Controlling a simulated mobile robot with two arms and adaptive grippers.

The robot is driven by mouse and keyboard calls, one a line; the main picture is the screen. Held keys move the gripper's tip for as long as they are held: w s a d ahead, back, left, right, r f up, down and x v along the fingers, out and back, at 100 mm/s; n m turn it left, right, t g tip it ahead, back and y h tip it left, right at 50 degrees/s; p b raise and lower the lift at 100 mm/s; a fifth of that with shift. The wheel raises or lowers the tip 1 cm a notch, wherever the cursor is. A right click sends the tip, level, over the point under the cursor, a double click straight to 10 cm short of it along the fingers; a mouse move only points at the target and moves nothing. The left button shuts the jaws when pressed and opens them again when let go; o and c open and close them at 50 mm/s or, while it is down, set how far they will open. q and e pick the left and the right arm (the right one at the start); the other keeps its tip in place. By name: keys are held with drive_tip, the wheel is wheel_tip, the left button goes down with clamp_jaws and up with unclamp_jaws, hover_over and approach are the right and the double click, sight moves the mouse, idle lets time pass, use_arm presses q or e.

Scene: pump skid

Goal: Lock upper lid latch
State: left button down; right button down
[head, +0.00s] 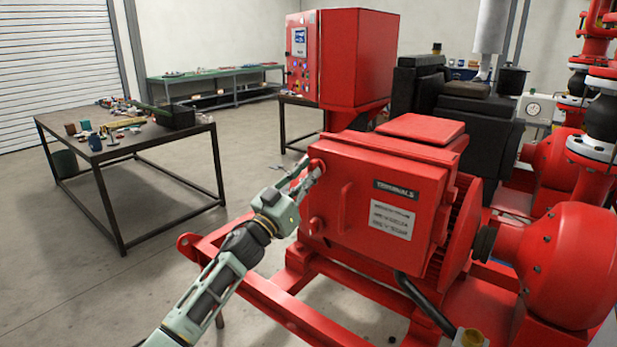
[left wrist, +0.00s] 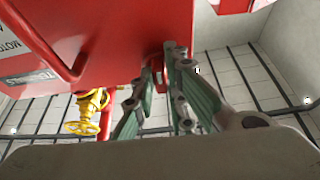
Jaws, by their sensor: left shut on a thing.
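The red terminal box (head: 333,243) has a lid with a "TERMINALS" label and a raised handle. The upper lid latch (head: 318,164) is a small red piece at the box's left edge, mostly covered by my gripper. The lower latch (head: 316,226) sits below it on the same edge. My left gripper (head: 308,176) is shut on the upper latch. In the left wrist view its green fingers (left wrist: 162,72) reach up to the box's edge, with a bit of red between them. My right gripper is in neither view.
A red frame rail (head: 262,290) runs below the box. The pump housing (head: 568,262) stands at the right. A workbench (head: 130,140) with loose parts is at the back left, with open floor between. A yellow valve (left wrist: 88,110) shows in the wrist view.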

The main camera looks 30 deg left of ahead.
use_arm(q)
drive_tip(key=shift+a+r+m+g+h+p, duration=0.2)
drive_tip(key=shift+m+g+h+p, duration=0.7)
drive_tip(key=shift+m, duration=2.75)
drive_tip(key=shift+a+r+m+g+h+p, duration=0.2)
drive_tip(key=shift+m+g+h+p, duration=0.65)
drive_tip(key=shift+m, duration=2.75)
drive_tip(key=shift+a+r+m+g+h+p, duration=0.3)
drive_tip(key=shift+m+g+h, duration=1.1)
drive_tip(key=shift+m, duration=2.25)
drive_tip(key=shift+d+f, duration=0.15)
drive_tip(key=c, duration=1.8)
unclamp_jaws()
drive_tip(key=shift+o, duration=0.2)
